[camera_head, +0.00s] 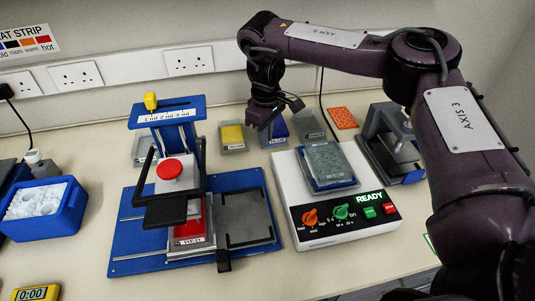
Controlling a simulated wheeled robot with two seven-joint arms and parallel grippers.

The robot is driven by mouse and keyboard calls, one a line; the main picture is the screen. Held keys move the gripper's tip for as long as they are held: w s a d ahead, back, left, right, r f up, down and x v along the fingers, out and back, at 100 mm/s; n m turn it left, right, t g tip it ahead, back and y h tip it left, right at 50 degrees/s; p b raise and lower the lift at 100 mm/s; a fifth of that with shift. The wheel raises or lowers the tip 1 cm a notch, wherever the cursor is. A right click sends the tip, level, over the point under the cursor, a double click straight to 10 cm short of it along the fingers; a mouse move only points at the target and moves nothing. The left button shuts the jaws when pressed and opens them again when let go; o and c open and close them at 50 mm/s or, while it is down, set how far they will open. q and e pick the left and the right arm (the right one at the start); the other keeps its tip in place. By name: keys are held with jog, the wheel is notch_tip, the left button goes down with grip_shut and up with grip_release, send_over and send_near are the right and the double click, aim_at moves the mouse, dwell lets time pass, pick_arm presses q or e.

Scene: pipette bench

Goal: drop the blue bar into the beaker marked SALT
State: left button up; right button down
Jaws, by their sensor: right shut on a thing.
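My right gripper (266,118) is at the back of the bench, pointing down over a small grey holder with a printed label (277,142). It is shut on a blue block (280,128), which shows partly behind and below the fingers; the fingers hide the rest of it. I cannot tell whether the block is clear of the holder. I cannot make out a separate blue bar or a beaker marked SALT. My left gripper is not in view.
A blue press with a red knob (170,169) stands front left of the gripper. A white machine reading READY (345,222) stands front right. Holders with a yellow block (232,135) and a grey-green block (309,125) flank it. A blue ice box (68,214) is far left.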

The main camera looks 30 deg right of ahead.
jog(key=shift+f+b, duration=0.45)
jog(key=shift+f, duration=2.8)
jog(key=shift+s+f, duration=0.1)
jog(key=c, duration=1.6)
grip_release()
jog(key=shift+o, duration=0.2)
